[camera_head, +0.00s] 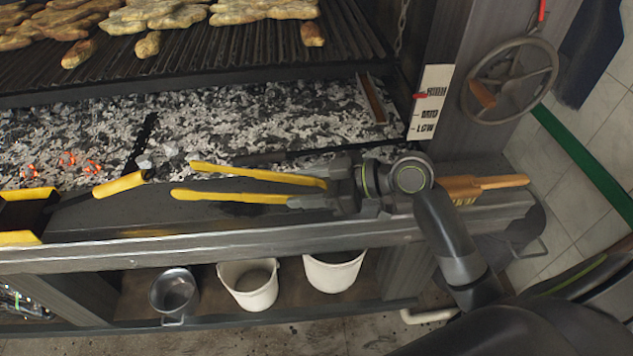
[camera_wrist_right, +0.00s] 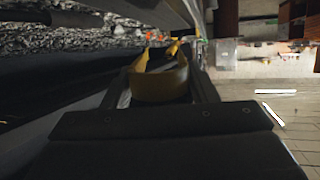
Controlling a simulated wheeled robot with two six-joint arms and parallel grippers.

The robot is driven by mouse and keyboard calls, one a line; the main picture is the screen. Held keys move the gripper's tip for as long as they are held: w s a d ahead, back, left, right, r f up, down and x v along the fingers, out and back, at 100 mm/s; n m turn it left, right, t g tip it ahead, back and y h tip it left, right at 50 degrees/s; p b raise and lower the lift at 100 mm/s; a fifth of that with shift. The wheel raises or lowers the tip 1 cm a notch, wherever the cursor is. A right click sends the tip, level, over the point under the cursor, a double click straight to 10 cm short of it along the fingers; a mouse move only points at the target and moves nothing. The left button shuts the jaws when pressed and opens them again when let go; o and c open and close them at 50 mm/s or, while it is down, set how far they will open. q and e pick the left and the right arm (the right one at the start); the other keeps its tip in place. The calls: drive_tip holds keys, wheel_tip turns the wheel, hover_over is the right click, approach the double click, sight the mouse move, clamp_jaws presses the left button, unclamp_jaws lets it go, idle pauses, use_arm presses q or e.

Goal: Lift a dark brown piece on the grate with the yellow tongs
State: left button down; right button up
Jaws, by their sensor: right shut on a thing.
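The yellow tongs (camera_head: 260,174) lie level along the front ledge of the grill, their two yellow arms spread apart and pointing left. My right gripper (camera_head: 322,190) is shut on the right end of the tongs. In the right wrist view the curved yellow end of the tongs (camera_wrist_right: 160,86) sits between the two fingers. On the grate (camera_head: 240,45) at the top, a small brown piece (camera_head: 312,34) lies alone at the right. Two more small pieces (camera_head: 148,44) (camera_head: 78,53) lie further left, in front of larger pale golden pieces (camera_head: 265,9). My left gripper is not in view.
A bed of ash and coals (camera_head: 270,110) lies below the grate, with embers (camera_head: 80,162) glowing at left. A yellow-handled tool (camera_head: 120,184) and a wooden-handled brush (camera_head: 485,184) flank the tongs. A handwheel (camera_head: 510,80) is at right. White buckets (camera_head: 248,292) stand below.

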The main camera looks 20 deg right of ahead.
sight(305, 223)
drive_tip(key=shift+t, duration=0.3)
drive_tip(key=f+b, duration=0.2)
drive_tip(key=f, duration=0.1)
drive_tip(key=f+b, duration=0.2)
drive_tip(key=f, duration=0.1)
drive_tip(key=w+f+b, duration=0.1)
drive_tip(key=f+b, duration=0.2)
drive_tip(key=shift+a+f, duration=0.2)
drive_tip(key=shift+f, duration=0.25)
drive_tip(key=shift+f+b, duration=0.2)
drive_tip(key=shift+b, duration=0.2)
drive_tip(key=shift+o, duration=0.4)
drive_tip(key=shift+c, duration=0.4)
drive_tip(key=o, duration=0.7)
